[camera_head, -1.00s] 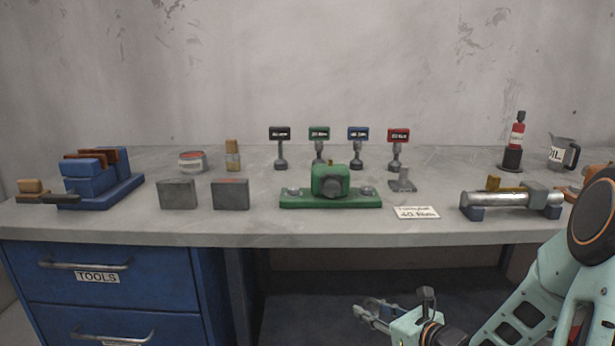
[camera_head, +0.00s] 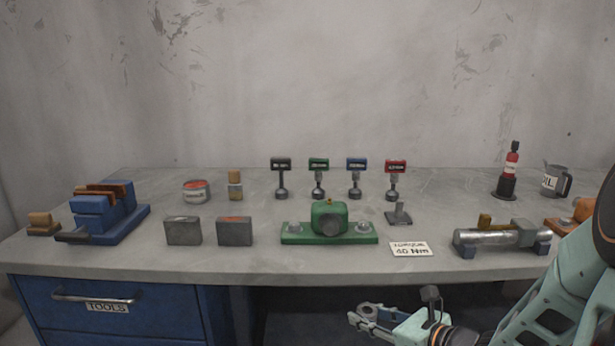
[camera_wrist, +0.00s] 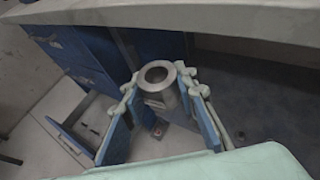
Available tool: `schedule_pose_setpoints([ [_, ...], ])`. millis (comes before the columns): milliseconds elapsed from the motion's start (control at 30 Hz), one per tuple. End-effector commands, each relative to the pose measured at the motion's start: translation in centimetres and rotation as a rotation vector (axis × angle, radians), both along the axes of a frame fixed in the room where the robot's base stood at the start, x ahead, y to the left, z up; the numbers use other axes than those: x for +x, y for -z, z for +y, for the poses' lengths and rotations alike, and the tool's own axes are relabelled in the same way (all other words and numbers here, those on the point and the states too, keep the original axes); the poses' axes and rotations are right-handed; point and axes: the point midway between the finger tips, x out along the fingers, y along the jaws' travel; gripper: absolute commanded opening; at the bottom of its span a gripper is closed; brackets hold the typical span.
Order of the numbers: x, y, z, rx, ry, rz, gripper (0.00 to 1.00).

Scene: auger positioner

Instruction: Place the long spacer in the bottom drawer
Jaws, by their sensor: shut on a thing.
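My gripper (camera_head: 362,318) is in front of the bench, below the tabletop edge, at the bottom of the head view. In the wrist view my gripper (camera_wrist: 165,97) is shut on a grey metal cylinder with a round hole, the long spacer (camera_wrist: 158,76). The spacer sits between the two blue finger pads, its ring-shaped end facing the camera; its lower part is partly hidden. An open drawer (camera_wrist: 62,135) with a blue front and a handle shows at lower left in the wrist view, apart from the spacer. It looks like the bottom drawer of the blue cabinet (camera_wrist: 82,50).
The bench top (camera_head: 290,268) overhangs the cabinet. The closed TOOLS drawer (camera_head: 160,305) is at left in the head view. A green fixture (camera_head: 328,222), blue vise (camera_head: 100,215) and metal cylinder assembly (camera_head: 495,238) stand on the bench. Open floor space lies under the bench.

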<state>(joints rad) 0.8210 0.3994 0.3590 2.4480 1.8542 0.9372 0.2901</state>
Motion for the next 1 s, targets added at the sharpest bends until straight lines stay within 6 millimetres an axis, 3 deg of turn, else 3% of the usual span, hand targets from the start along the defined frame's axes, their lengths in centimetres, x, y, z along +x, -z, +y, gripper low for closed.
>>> schedule_pose_setpoints([
  [33, 0.1, -2.1, 0.0, 0.003, -0.012, -0.001, 0.0],
  [100, 0.1, -3.3, 0.1, 0.003, -0.032, -0.002, 0.0],
  [1000, -0.2, -18.0, -0.2, 0.001, -0.26, -0.004, 0.0],
])
